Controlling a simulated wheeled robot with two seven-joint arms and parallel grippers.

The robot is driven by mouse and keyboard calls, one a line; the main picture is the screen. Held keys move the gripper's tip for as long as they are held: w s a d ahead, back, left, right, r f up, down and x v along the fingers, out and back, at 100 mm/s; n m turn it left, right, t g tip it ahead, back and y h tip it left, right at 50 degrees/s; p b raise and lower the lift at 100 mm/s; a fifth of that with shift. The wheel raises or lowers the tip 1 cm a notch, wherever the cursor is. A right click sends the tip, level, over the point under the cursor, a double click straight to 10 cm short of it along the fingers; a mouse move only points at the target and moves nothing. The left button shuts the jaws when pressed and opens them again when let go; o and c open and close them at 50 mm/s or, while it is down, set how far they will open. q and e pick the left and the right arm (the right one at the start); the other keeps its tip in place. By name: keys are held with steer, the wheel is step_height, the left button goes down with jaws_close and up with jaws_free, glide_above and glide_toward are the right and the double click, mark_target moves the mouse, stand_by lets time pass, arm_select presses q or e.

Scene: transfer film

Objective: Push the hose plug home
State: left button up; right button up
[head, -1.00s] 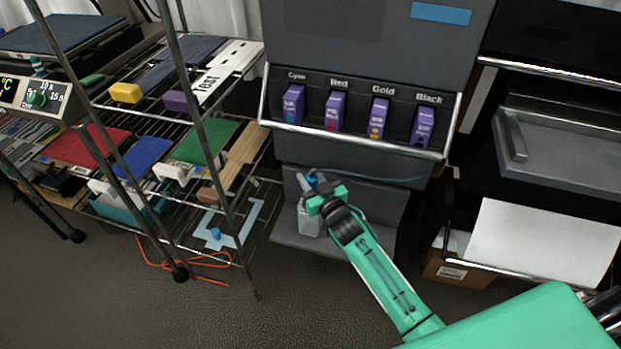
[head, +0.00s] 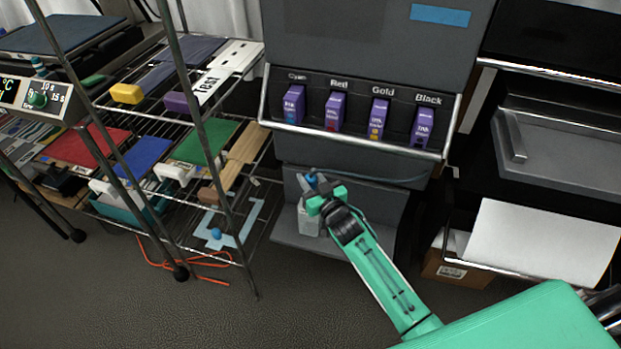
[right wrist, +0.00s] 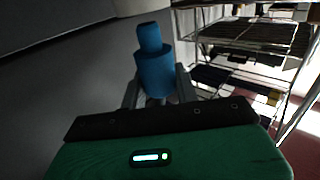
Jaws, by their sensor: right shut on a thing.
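My right gripper (head: 314,191) reaches into the open lower bay of the dark grey machine. In the right wrist view, its two fingers (right wrist: 157,88) are shut on the blue hose plug (right wrist: 154,68), a stepped cylinder with a narrower end pointing away from my palm. In the head view only a small blue piece of the plug (head: 311,179) shows beside the fingers. A pale bottle (head: 308,222) stands on the bay floor just below the gripper. A thin blue hose (head: 372,178) runs along the bay's back. The socket, and whether the plug touches it, cannot be made out. My left gripper is not in view.
Purple cartridges (head: 335,111) sit in a row above the bay, behind a metal rail (head: 350,142). A wire rack (head: 226,250) with coloured screens stands at the left. A shelf with white paper (head: 545,243) and a cardboard box (head: 458,270) are at the right.

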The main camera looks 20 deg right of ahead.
steer(key=shift+f, duration=0.2)
stand_by(0.5)
steer(key=shift+f+b, duration=0.9)
steer(key=shift+f, duration=0.7)
steer(key=o, duration=1)
steer(key=shift+o, duration=0.2)
